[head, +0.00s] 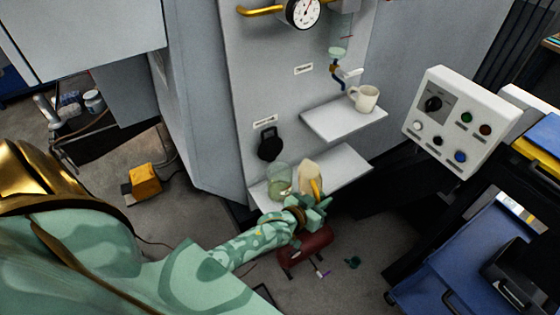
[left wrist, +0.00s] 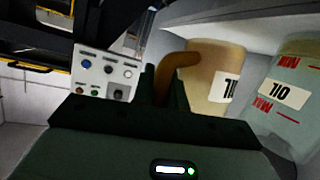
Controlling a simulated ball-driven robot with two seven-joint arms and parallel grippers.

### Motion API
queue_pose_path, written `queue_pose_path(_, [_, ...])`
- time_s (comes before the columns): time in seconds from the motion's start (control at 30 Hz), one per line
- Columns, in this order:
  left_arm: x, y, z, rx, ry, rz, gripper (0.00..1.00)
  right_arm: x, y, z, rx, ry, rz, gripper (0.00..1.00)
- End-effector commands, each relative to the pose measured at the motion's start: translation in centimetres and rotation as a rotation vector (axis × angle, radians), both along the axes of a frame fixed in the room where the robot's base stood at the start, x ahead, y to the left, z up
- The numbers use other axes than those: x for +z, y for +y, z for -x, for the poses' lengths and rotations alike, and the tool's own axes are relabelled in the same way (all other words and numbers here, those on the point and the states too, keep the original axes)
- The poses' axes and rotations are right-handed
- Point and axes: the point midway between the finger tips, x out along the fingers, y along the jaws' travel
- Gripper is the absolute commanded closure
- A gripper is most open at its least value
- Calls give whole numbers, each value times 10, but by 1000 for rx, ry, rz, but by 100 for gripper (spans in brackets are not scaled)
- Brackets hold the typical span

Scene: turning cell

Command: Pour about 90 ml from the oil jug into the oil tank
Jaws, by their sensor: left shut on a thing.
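The oil jug (head: 308,174) is cream with a yellow-orange handle and stands about upright at the lower shelf. In the left wrist view the jug (left wrist: 212,77) appears upside down with an OIL label. My left gripper (head: 316,199) is shut on the jug's handle; its fingers (left wrist: 164,84) sit on either side of the handle. The oil tank (head: 279,181) is a clear greenish vessel just left of the jug. I cannot tell whether the jug touches the shelf. My right gripper is out of view.
The lower shelf (head: 343,167) sits below an upper shelf (head: 345,124) with a white mug (head: 364,98). A black padlock-shaped item (head: 270,144) hangs left of it. A control panel (head: 457,118) and blue cart (head: 480,245) stand right.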

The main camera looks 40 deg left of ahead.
Motion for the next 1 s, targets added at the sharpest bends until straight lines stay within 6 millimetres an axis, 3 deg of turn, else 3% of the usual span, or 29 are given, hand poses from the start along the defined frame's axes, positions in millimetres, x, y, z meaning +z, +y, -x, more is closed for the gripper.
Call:
queue_pose_path(0.27, [44,9,3,-3,-56,170,100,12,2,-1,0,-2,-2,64])
queue_pose_path(0.5, [69,20,6,-3,-102,317,100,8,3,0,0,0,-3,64])
queue_pose_path(0.73, [82,31,10,-3,-147,459,100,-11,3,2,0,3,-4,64])
queue_pose_path(1.0, [84,36,11,-3,-200,631,100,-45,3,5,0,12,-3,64])
